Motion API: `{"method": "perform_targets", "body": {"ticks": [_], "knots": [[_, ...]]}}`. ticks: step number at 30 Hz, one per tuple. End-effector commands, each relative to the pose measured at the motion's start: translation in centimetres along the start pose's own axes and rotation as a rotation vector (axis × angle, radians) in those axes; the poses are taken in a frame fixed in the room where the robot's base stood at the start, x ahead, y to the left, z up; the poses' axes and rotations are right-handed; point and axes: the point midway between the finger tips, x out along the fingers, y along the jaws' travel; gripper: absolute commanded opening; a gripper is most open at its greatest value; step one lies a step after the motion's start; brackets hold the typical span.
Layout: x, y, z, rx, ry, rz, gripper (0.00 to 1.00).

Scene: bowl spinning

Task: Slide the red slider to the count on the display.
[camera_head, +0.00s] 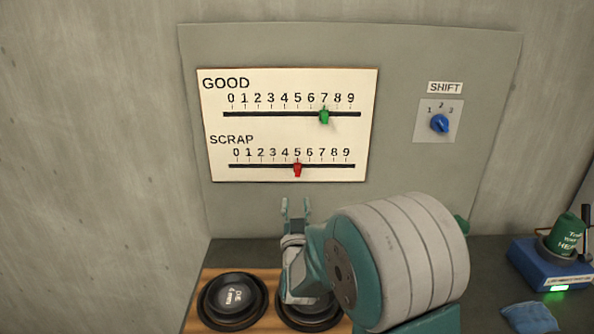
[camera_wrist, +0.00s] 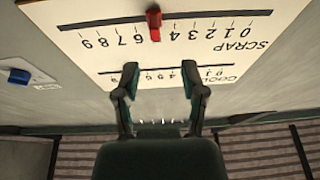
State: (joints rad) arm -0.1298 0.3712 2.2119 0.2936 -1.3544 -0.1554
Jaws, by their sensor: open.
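The red slider (camera_head: 297,170) sits at 5 on the lower track, labelled SCRAP (camera_head: 231,139). In the wrist view the panel appears upside down, with the red slider (camera_wrist: 154,24) at the top, level with 5. My gripper (camera_head: 295,207) is open and empty, with its fingers below the red slider in the head view and apart from it. Both fingers of my gripper (camera_wrist: 159,70) show spread in the wrist view. A small green-lit display (camera_head: 557,289) is on the blue device (camera_head: 540,270) at the right; its reading is too small to make out.
The green slider (camera_head: 324,116) is at 7 on the upper GOOD track. A blue SHIFT knob (camera_head: 439,123) is right of the panel. A green cup (camera_head: 567,233) rests on the blue device.

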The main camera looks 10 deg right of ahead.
Motion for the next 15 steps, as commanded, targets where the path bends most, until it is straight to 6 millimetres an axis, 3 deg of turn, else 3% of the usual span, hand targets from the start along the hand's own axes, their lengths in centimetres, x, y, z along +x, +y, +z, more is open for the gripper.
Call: {"method": "perform_targets", "body": {"ticks": [8,15], "knots": [[0.4,0.2,0.4,-0.014,0.077,0.025,0.54],[4.3,0.1,0.1,-0.014,0.078,0.024,0.54]]}}
